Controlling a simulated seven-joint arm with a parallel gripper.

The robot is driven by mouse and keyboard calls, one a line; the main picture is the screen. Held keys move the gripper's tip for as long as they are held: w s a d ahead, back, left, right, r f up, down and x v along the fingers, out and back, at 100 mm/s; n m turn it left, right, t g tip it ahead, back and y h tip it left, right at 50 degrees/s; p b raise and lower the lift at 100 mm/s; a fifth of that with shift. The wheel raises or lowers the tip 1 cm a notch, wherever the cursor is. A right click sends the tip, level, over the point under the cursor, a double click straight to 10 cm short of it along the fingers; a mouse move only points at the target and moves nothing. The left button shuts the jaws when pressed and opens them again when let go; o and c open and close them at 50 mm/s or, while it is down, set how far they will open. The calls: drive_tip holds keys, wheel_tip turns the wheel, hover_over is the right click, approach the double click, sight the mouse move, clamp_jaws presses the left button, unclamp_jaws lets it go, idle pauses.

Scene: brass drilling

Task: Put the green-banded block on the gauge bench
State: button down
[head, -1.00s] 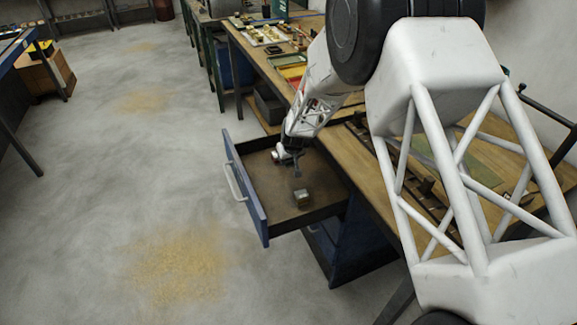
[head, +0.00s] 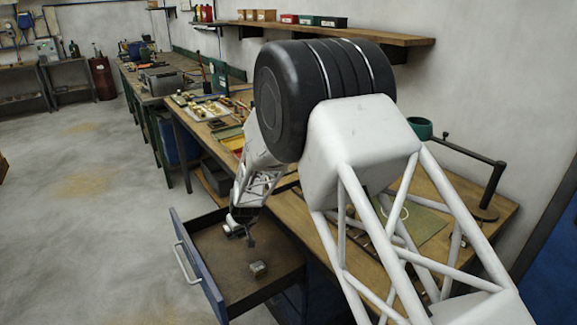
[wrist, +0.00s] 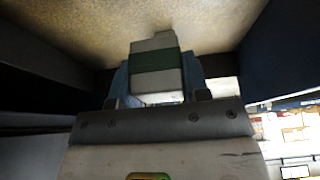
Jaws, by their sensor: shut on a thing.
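The green-banded block (wrist: 157,62), pale grey with a dark green stripe, sits between my gripper's fingers in the wrist view. My gripper (wrist: 157,90) is shut on it. In the head view my gripper (head: 249,241) is low over the open drawer (head: 222,247). A small grey block (head: 258,270) shows in the drawer area just below it; its band is not clear there, and I cannot tell whether it is the held one. A wooden bench (head: 503,208) with a green mat (head: 428,228) stands right of the drawer, partly behind my arm. I cannot tell which bench is the gauge bench.
The drawer's blue front (head: 196,265) and side walls stand close around my gripper. A dark stand with a rod (head: 485,190) is on the bench at right. Farther back, a bench carries trays and small parts (head: 205,108). The floor at left is clear.

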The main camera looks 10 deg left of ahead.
drive_tip(key=w+d+r+m, duration=0.1)
drive_tip(key=w+d+r, duration=0.1)
drive_tip(key=r, duration=0.3)
drive_tip(key=w+d+r, duration=0.2)
drive_tip(key=w+r, duration=0.1)
drive_tip(key=r, duration=0.2)
drive_tip(key=w+d+r+m, duration=0.1)
drive_tip(key=w+d+r, duration=0.1)
drive_tip(key=r, duration=0.4)
drive_tip(key=shift+w+r+m+t+h, duration=0.1)
drive_tip(key=shift+w+m+t+h, duration=0.2)
drive_tip(key=shift+w+t+h, duration=0.1)
drive_tip(key=w+d+r+m, duration=0.1)
drive_tip(key=d+r, duration=0.3)
drive_tip(key=d, duration=1.1)
drive_tip(key=w+d+r+m+h, duration=0.1)
drive_tip(key=w+d+r+m, duration=0.1)
drive_tip(key=d, duration=1.3)
drive_tip(key=w+d+r+m+h, duration=0.1)
drive_tip(key=d+r+m, duration=0.2)
drive_tip(key=d+r, duration=0.4)
drive_tip(key=d, duration=0.7)
drive_tip(key=shift+w+d+t, duration=0.2)
drive_tip(key=shift+d+t, duration=0.1)
drive_tip(key=shift+d, duration=0.1)
